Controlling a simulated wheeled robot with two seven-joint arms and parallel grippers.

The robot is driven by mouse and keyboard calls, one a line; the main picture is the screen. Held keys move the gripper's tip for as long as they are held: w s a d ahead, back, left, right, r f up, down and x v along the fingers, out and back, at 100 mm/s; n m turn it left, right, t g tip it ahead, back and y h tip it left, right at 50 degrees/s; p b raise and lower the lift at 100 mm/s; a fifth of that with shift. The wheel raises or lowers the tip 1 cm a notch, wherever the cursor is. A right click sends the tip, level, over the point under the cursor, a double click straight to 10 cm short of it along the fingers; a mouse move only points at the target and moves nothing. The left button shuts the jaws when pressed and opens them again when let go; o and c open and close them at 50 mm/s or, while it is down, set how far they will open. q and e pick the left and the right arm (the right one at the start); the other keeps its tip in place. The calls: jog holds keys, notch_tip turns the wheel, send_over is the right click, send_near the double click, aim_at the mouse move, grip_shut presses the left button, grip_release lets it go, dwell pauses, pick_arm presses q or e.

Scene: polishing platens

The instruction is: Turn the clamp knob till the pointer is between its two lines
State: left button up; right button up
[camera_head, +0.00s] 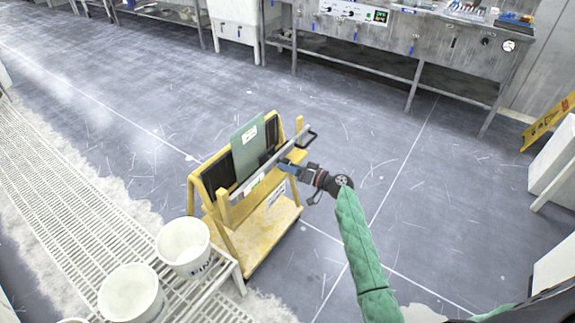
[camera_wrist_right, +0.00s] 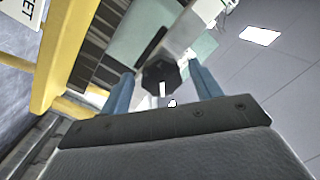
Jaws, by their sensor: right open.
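The clamp knob (camera_wrist_right: 160,73) is a dark, faceted knob in the right wrist view, at the end of a pale clamp part. My right gripper (camera_wrist_right: 161,70) is open, with one blue finger on each side of the knob. I cannot tell whether the fingers touch it. A small white mark shows below the knob; I cannot tell if it is the pointer, and the two lines are not made out. In the head view my right gripper (camera_head: 284,165) reaches the yellow cart (camera_head: 230,233) from the right, at its grey clamp bar (camera_head: 283,152). My left gripper is out of view.
A green plate (camera_head: 247,150) stands upright in the cart between black pads. White buckets (camera_head: 183,243) stand on a pale slatted rack (camera_head: 62,178) at the left front. A metal bench (camera_head: 400,35) lines the back.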

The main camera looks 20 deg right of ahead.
jog(key=shift+w+a, duration=0.35)
jog(key=shift+w, duration=0.05)
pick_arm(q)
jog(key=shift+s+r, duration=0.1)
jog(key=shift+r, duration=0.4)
pick_arm(e)
jog(key=c, duration=1)
jog(key=shift+o, duration=0.2)
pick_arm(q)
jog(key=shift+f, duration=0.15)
